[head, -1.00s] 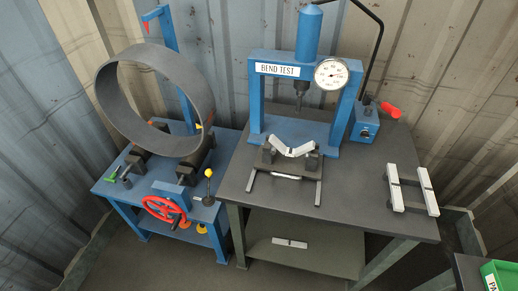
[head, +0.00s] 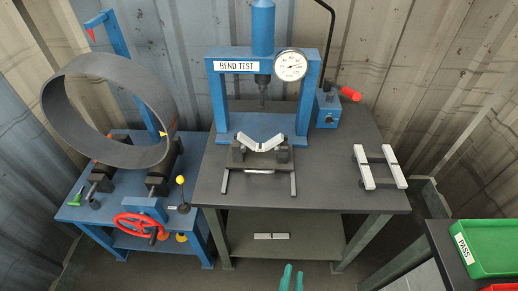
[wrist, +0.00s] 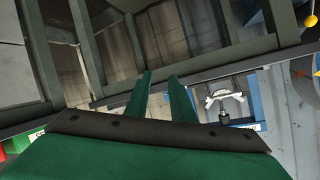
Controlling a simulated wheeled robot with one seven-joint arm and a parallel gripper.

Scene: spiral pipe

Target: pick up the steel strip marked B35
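Two straight silvery strips, a left one (head: 365,167) and a right one (head: 393,166), lie side by side across a dark rack on the right of the table. A bent strip (head: 262,144) rests in the press; a pale bent piece also shows in the wrist view (wrist: 224,97). Another flat strip (head: 271,236) lies on the lower shelf. No B35 mark is legible on any strip. My gripper (head: 292,278) shows its green fingertips at the bottom of the head view, below and apart from the strips. In the wrist view its fingers (wrist: 161,76) are apart with nothing between them.
The blue bend-test press (head: 218,95) stands on the dark table (head: 335,190). A blue pipe stand with a large ring (head: 60,130) is at left. A green PASS tray (head: 500,248) sits on another table at right. Bare tabletop lies between press and rack.

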